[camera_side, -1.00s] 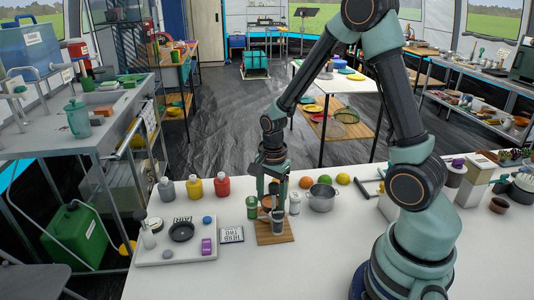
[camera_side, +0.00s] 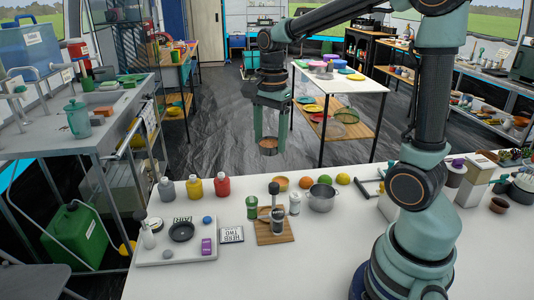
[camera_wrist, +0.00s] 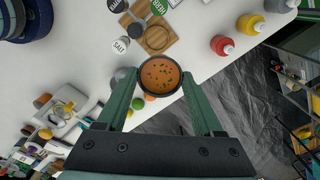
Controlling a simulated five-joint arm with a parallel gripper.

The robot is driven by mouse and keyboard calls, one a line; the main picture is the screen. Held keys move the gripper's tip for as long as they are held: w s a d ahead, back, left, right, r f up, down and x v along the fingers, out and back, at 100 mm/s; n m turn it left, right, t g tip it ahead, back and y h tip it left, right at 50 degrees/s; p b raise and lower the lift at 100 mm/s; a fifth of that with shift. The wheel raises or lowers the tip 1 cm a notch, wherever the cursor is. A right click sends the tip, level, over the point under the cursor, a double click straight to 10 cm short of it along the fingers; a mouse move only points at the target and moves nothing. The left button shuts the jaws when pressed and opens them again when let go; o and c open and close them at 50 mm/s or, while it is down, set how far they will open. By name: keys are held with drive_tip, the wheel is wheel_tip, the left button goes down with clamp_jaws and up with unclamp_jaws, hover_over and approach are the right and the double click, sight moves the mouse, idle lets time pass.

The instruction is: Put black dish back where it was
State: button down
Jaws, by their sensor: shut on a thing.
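My gripper (camera_side: 270,140) is raised above and behind the far edge of the white table. It is shut on a small round dark dish (camera_side: 268,147) with an orange-brown filling. In the wrist view the dish (camera_wrist: 160,76) shows a dark rim and orange soup with green flecks, between the two green fingers (camera_wrist: 160,88). It looks roughly level in the side view. Another black round dish (camera_side: 181,231) sits on the white tray (camera_side: 160,255) at the table's left.
The front of the table (camera_side: 260,275) is clear.

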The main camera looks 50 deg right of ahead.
drive_tip(key=w+d+m, duration=0.6)
drive_tip(key=w+m, duration=0.3)
drive_tip(key=w, duration=0.1)
drive_tip(key=f, duration=2)
drive_tip(key=shift+w+d+f, duration=0.1)
drive_tip(key=shift+w+d, duration=0.15)
drive_tip(key=shift+w, duration=0.05)
drive_tip(key=shift+f, duration=0.15)
drive_tip(key=shift+c, duration=0.2)
unclamp_jaws()
